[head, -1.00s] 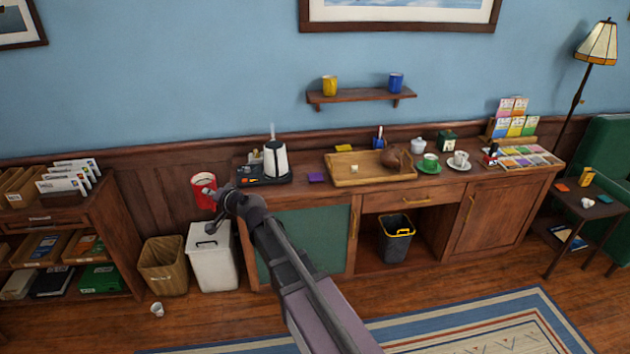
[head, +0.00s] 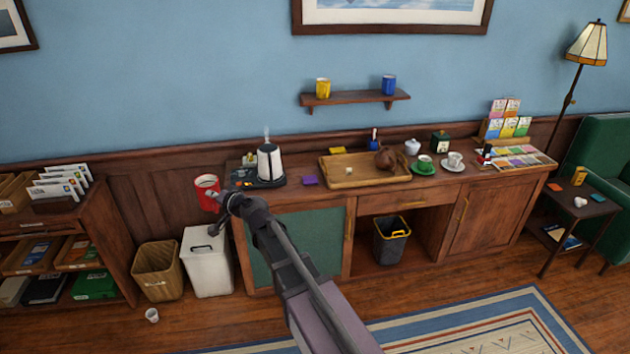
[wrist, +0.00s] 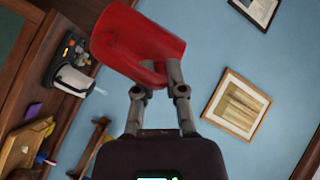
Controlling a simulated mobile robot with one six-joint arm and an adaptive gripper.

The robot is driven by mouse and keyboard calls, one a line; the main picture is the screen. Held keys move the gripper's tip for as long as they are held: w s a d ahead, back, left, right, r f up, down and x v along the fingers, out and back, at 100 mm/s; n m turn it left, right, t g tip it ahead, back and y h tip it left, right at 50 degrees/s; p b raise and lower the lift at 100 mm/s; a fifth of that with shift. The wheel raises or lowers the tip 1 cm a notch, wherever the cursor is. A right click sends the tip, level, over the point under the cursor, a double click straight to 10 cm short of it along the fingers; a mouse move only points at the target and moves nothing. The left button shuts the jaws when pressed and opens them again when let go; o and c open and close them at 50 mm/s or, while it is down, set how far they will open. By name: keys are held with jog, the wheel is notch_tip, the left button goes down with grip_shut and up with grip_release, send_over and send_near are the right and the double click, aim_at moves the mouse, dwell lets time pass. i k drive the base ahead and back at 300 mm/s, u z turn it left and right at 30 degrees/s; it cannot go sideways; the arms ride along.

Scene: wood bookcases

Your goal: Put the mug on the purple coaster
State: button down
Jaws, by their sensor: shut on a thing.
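A red mug (head: 207,190) is held by my gripper (head: 222,201) in the air, left of the sideboard's left end and above the white bin. In the wrist view the red mug (wrist: 135,45) fills the upper middle, with the fingers of my gripper (wrist: 158,78) shut on its wall side. The purple coaster (head: 310,181) lies flat on the sideboard top, between the kettle and the wooden tray. It also shows at the left edge of the wrist view (wrist: 33,110). The coaster looks bare. My gripper is well left of it.
A steaming kettle (head: 269,161) on a black base stands between the mug and the coaster. A wall shelf (head: 355,98) holds two mugs.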

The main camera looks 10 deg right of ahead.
aim_at(311, 182)
jog(key=z, duration=0.6)
jog(key=i, duration=1)
